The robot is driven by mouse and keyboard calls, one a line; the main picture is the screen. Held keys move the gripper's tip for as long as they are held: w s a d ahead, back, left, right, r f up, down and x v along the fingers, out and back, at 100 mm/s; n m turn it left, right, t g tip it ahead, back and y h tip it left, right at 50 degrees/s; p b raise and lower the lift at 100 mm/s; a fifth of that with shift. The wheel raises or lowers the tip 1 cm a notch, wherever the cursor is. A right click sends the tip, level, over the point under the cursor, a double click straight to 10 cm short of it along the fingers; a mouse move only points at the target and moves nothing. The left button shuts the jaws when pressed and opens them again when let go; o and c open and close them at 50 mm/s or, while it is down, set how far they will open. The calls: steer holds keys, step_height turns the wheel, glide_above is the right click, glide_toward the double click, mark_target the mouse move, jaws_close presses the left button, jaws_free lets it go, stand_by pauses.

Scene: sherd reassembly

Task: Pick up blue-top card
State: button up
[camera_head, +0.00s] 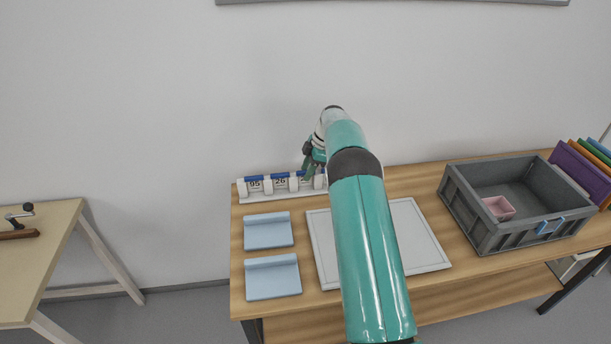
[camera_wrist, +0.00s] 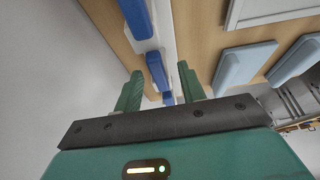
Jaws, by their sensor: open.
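Several blue-top cards stand in a white rack (camera_head: 285,196) at the back left of the table. The leftmost card (camera_head: 255,184) shows 95 and the one beside it (camera_head: 280,182) shows 26. A further card to the right is partly hidden by my gripper (camera_head: 311,172). In the wrist view, my gripper (camera_wrist: 161,85) is open with its two green fingers apart. The blue top of one card (camera_wrist: 157,72) shows between the fingertips, and another blue top (camera_wrist: 168,98) lies lower between the fingers. I cannot tell whether the fingers touch a card.
Two pale blue blocks (camera_head: 268,232) (camera_head: 273,278) lie in front of the rack. A white framed board (camera_head: 425,240) lies mid-table, partly behind my arm. A grey crate (camera_head: 482,240) with a pink box (camera_head: 499,208) stands right, near colored panels (camera_head: 580,165). The wall is close behind.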

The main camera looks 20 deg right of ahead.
steer(key=shift+x, duration=1)
jaws_close()
step_height(320, 180, up, 10)
steer(key=shift+f, duration=0.1)
